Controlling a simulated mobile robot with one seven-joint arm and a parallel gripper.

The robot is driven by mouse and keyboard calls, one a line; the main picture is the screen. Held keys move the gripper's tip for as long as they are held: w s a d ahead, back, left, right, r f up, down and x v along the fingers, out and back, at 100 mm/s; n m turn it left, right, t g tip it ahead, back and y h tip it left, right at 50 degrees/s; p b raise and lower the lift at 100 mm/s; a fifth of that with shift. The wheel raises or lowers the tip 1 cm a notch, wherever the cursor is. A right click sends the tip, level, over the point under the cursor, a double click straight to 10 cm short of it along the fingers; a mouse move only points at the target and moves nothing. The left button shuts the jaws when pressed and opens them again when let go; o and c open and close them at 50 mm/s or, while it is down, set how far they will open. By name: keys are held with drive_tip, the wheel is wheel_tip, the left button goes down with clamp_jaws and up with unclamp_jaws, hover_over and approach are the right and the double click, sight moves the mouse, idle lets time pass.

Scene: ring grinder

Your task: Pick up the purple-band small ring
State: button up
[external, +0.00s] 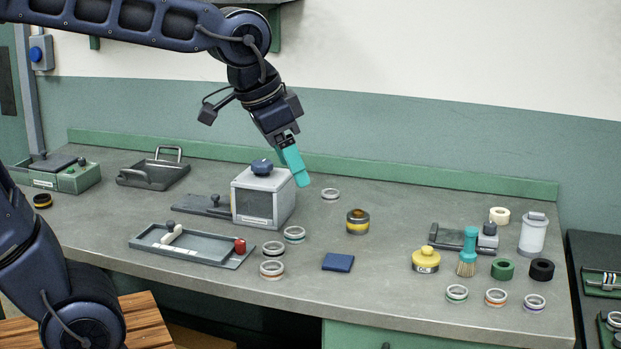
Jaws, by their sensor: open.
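A small pale ring with what looks like a purple band (535,304) lies on the grey workbench (390,300) near its front right edge. It is at the right end of a short row, beside an orange-band ring (495,298) and a green-band ring (457,294). My gripper (301,179) has teal fingers that point down, above the bench by the right side of the grey box (263,198). It is far to the left of the purple-band ring and holds nothing that I can see. The gap between the fingers is not clear from this side.
A black ring (541,270), a green ring (502,269) and a brush (468,252) stand close behind the front row. A yellow tin (425,260) and a white canister (533,233) are nearby. Several more rings lie around the grey box and tray (190,247). The bench's middle front is clear.

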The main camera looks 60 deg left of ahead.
drive_tip(key=w+d+f+m+h, duration=0.1)
drive_tip(key=w+d+f+m, duration=0.15)
drive_tip(key=w, duration=1.05)
drive_tip(key=w+d+f+m, duration=0.1)
drive_tip(key=w+d+f, duration=0.15)
drive_tip(key=w, duration=1.05)
drive_tip(key=w+d+f, duration=0.2)
drive_tip(key=w+f, duration=0.5)
drive_tip(key=f, duration=0.1)
drive_tip(key=w+d+f+m+h, duration=0.1)
drive_tip(key=w+d+f, duration=0.1)
drive_tip(key=w+f, duration=0.5)
drive_tip(key=w+d+f+m+g, duration=0.1)
drive_tip(key=w+d+f, duration=0.1)
drive_tip(key=w+f, duration=0.6)
drive_tip(key=shift+f+m+h, duration=0.25)
drive_tip(key=shift+f+h, duration=0.05)
drive_tip(key=shift+f, duration=0.1)
drive_tip(key=shift+x, duration=2.7)
drive_tip(key=shift+s+a, duration=0.1)
drive_tip(key=shift+s, duration=0.1)
drive_tip(key=c, duration=1.1)
drive_tip(key=shift+r, duration=0.1)
